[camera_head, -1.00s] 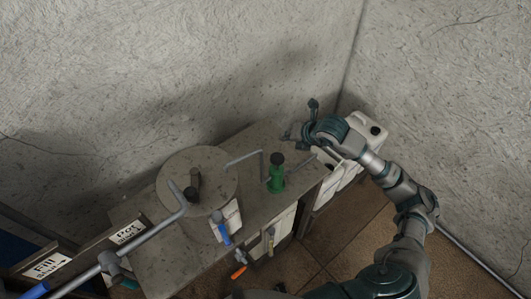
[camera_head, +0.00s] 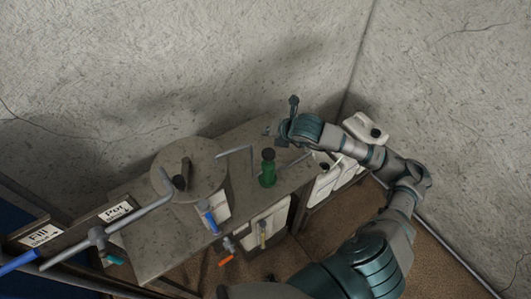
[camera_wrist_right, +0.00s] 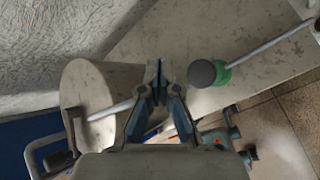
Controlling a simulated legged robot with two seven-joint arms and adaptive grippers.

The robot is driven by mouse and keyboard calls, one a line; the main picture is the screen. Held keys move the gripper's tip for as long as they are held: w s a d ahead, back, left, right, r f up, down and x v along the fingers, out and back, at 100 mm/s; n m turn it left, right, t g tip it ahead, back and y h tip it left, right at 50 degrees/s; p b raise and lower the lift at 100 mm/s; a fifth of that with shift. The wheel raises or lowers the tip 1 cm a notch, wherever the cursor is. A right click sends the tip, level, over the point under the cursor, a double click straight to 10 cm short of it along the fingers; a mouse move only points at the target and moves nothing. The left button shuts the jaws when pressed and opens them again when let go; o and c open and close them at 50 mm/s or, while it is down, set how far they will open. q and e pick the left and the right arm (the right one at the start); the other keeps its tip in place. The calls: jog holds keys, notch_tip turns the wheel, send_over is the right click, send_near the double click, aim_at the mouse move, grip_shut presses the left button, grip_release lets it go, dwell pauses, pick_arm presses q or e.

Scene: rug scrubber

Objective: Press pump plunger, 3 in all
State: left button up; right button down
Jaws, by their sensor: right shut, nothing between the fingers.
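The pump is a green body with a black plunger knob (camera_head: 268,154) on top, standing upright on the grey bench (camera_head: 240,184). In the right wrist view the black knob (camera_wrist_right: 202,73) is to the right of the fingers, with part of the green body (camera_wrist_right: 222,74) and a grey rod beside it. My right gripper (camera_head: 281,138) is near the knob, above and to its right in the head view, apart from it. Its fingers (camera_wrist_right: 157,92) are shut and empty in the wrist view. My left gripper is not in view.
A round grey lidded pot (camera_head: 203,172) stands left of the pump. White jugs (camera_head: 362,127) stand to the right behind my arm. Blue-handled piping (camera_head: 20,262) and signs are at the lower left.

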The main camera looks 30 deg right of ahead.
jog(key=b, duration=0.2)
send_over(271, 153)
jog(key=f, duration=0.6)
jog(key=shift+d+f, duration=0.15)
jog(key=shift+d, duration=0.2)
jog(key=shift+a+f+b, duration=0.35)
jog(key=shift+f+b, duration=0.55)
jog(key=shift+b, duration=0.05)
jog(key=shift+a+f+b, duration=0.25)
jog(key=shift+a+b, duration=0.15)
jog(key=shift+d, duration=0.5)
jog(key=shift+f, duration=0.1)
jog(key=shift+a, duration=0.35)
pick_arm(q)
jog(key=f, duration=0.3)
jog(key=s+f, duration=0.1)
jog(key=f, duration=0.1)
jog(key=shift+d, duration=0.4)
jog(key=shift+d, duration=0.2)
pick_arm(e)
jog(key=shift+d, duration=0.3)
